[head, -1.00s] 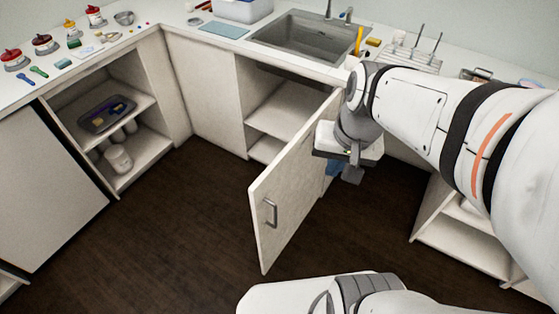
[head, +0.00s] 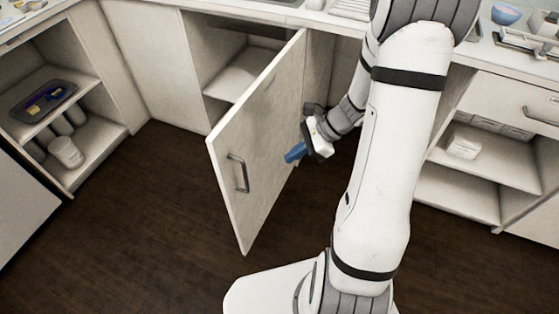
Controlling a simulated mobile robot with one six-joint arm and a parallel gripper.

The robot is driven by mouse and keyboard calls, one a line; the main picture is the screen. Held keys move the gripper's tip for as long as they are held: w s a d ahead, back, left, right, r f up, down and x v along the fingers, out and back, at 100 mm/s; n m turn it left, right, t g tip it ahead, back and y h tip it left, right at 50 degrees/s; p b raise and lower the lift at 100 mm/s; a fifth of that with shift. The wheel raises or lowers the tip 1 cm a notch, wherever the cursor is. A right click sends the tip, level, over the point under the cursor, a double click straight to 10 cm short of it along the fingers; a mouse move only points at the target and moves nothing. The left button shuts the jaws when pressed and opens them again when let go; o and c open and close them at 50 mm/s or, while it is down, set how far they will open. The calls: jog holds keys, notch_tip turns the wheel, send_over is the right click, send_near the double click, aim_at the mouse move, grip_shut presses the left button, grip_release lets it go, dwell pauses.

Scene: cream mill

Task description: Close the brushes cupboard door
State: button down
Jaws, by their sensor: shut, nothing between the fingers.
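The cream cupboard door (head: 262,142) stands wide open, swung out from the cupboard (head: 228,75) under the counter. Its grey bar handle (head: 238,172) is near the free left edge, and its hinged edge is at the right. The cupboard's shelves show bare in part; the door hides the rest, and I see no brushes. My gripper (head: 292,153) has blue fingertips and is shut and empty. It is low in front of the door's outer face, near the hinged side. I cannot tell whether it touches the door.
Open shelves at the left hold a dark tray (head: 43,101) and white jars (head: 66,152). Open shelves at the right hold a white box (head: 463,146). The dark wooden floor (head: 140,230) is clear around the door.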

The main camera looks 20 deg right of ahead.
jog(key=a+f+b, duration=0.2)
jog(key=a+f, duration=0.4)
jog(key=a, duration=0.4)
jog(key=shift+w, duration=0.45)
